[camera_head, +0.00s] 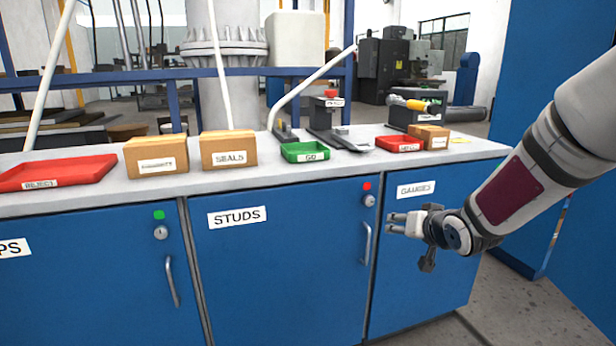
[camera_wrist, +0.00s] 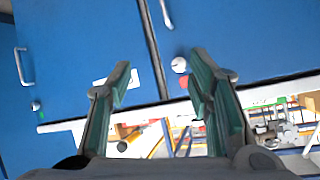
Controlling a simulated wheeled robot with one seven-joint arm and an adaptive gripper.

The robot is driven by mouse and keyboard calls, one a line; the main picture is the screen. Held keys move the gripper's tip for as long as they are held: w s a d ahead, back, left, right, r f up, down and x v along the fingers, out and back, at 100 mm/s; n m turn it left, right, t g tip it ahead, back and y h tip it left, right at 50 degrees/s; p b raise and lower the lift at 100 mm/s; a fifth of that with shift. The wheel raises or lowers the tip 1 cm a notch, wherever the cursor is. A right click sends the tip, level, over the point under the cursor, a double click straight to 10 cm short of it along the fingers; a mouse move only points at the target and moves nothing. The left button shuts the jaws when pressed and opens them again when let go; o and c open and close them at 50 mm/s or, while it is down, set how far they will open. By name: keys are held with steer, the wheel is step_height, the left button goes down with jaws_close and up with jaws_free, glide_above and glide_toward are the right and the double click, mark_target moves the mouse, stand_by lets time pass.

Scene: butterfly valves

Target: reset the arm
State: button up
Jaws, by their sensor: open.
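My gripper (camera_head: 392,223) hangs in the right half of the head view, at the end of my arm reaching in from the right. It is in front of the blue cabinet door labelled GAUGES (camera_head: 425,262), below the bench top. In the wrist view my gripper (camera_wrist: 160,80) shows two green-lined fingers spread apart with nothing between them. Behind them are blue cabinet doors (camera_wrist: 85,45) and the gap between two doors. The view there is turned, with the bench edge low in the picture.
The STUDS door (camera_head: 280,270) has a protruding handle (camera_head: 365,243) near my gripper. Floor shows at lower right.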

steer(key=s+a+r+n+g, duration=0.15)
steer(key=s+g, duration=0.25)
steer(key=s, duration=1.2)
steer(key=s+a+r+g+h, duration=0.15)
steer(key=s+g, duration=0.25)
steer(key=s, duration=1.2)
steer(key=s+a+r+g, duration=0.2)
steer(key=s+g, duration=0.2)
steer(key=s, duration=1.3)
step_height(320, 180, up, 31)
steer(key=d+t+p, duration=0.1)
steer(key=t+p, duration=0.3)
steer(key=p, duration=2.5)
steer(key=shift+w+f, duration=0.2)
steer(key=shift+w, duration=0.2)
steer(key=shift+n, duration=0.25)
